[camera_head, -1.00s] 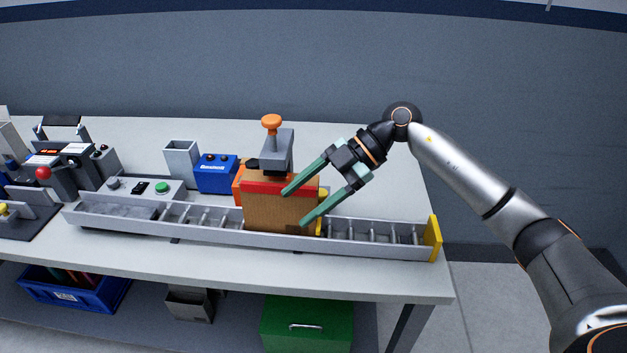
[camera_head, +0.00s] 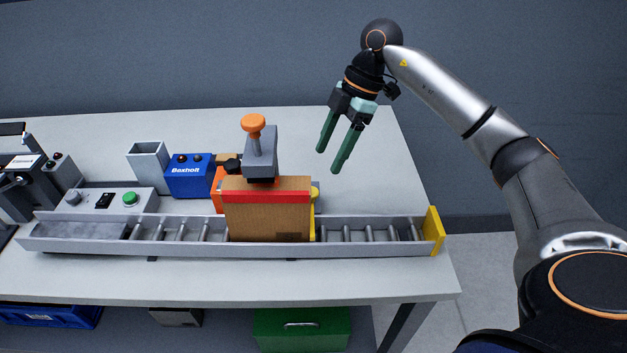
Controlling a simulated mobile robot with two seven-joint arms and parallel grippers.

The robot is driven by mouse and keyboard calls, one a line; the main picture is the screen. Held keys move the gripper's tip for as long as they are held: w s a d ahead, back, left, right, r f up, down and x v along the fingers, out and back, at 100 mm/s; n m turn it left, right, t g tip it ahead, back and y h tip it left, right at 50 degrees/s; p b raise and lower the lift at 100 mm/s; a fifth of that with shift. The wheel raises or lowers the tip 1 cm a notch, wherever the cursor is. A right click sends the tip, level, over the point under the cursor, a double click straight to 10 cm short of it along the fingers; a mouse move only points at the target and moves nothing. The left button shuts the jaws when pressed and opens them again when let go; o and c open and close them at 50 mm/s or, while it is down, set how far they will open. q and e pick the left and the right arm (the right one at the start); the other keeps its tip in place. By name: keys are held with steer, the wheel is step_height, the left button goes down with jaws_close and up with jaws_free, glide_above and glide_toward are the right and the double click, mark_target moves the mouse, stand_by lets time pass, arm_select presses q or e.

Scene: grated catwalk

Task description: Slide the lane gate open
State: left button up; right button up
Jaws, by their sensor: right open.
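The roller lane (camera_head: 105,246) runs along the front of the table. A cardboard box with a red band (camera_head: 267,217) stands on its rollers near the middle. A yellow upright piece (camera_head: 314,206) shows at the box's right side, mostly hidden behind it; it may be the lane gate. A yellow end plate (camera_head: 433,231) closes the lane's right end. My right gripper (camera_head: 334,162) is open and empty, pointing down above the table, behind the lane and to the right of the box. It touches nothing. My left gripper is not in view.
A grey stamp-like head with an orange knob (camera_head: 254,124) stands just behind the box. A blue Boxholt unit (camera_head: 190,176), a grey bin (camera_head: 149,166) and a control panel with a green button (camera_head: 130,198) sit to the left. The table's back right is clear.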

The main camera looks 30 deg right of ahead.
mark_target(315, 190)
steer(key=x, duration=0.8)
steer(key=shift+w+a+f, duration=0.15)
steer(key=shift+f, duration=0.15)
jaws_close()
